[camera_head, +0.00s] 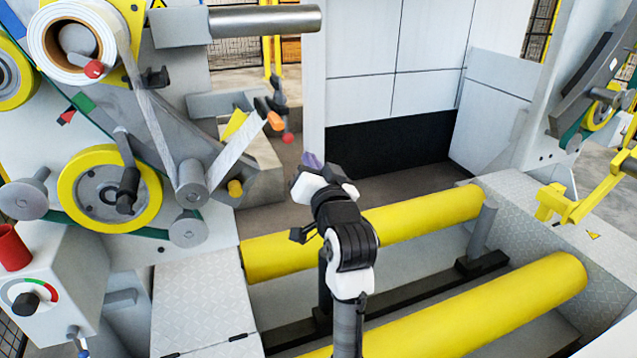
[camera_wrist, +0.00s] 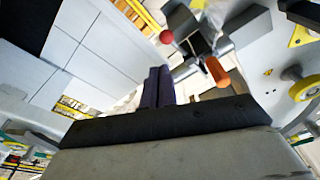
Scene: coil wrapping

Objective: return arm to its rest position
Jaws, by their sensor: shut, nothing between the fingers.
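My gripper (camera_head: 312,160) is at the end of my raised arm, near the middle of the head view, above the far yellow roller. Its dark purple fingers are together with nothing between them, and they also show in the wrist view (camera_wrist: 158,88). They point up and away toward the back of the machine. The gripper is apart from the machine parts around it. The arm's lower links are cut off by the bottom edge of the head view.
Two yellow rollers (camera_head: 417,222) lie across the bay in front. A tape roll (camera_head: 72,40) and a yellow-rimmed wheel (camera_head: 108,188) are at left. An orange handle (camera_head: 275,121) and a red knob (camera_head: 288,138) are just behind the gripper. A yellow bracket (camera_head: 575,205) is at right.

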